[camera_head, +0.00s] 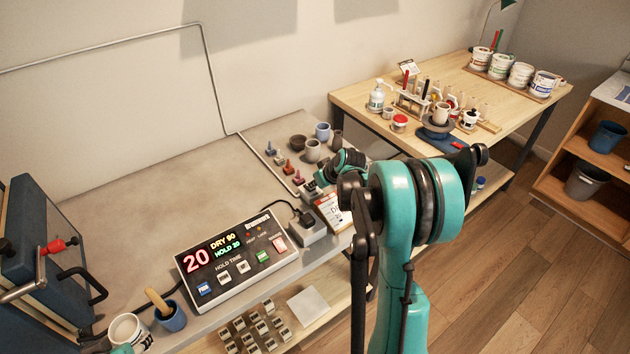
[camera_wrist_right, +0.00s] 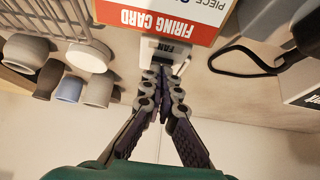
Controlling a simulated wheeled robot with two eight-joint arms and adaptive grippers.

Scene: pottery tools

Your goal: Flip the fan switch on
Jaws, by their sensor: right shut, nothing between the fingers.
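The fan switch is a small white box marked FAN (camera_wrist_right: 168,52) in the right wrist view, which shows the scene upside down. The firing card's orange-red header (camera_wrist_right: 160,22) lies beside it; the card (camera_head: 335,212) also shows in the head view. My right gripper (camera_wrist_right: 160,72) is shut and empty. Its fingertips are right at the box's edge; I cannot tell whether they touch it. The lever's position is unclear. In the head view my right gripper (camera_head: 312,188) reaches down by the card, and my right arm covers much of that area.
A control panel (camera_head: 240,255) with lit digits stands left of the card, with a grey cabled box (camera_head: 308,226) between them. Cups (camera_head: 313,150) stand behind the gripper. A wooden table (camera_head: 450,80) with pottery tools is at back right. The grey bench's left middle is clear.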

